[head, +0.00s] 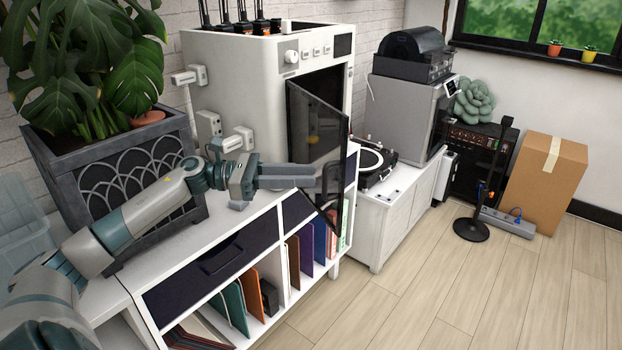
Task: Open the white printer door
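The white printer (258,95) stands on the white cabinet. Its dark glass door (312,120) is ajar, with its right edge swung out from the front and a gap to the dark interior above it. My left gripper (332,184) reaches in from the left, with its dark fingers at the lower right part of the door, close to its free edge. The fingertips overlap the dark door, so I cannot tell whether they are shut on it or only touch it. My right gripper is out of view.
A potted plant in a dark planter (130,172) stands left, close to my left arm. Shelves with colored folders (252,295) are below. The wooden floor (440,290) at front right is clear.

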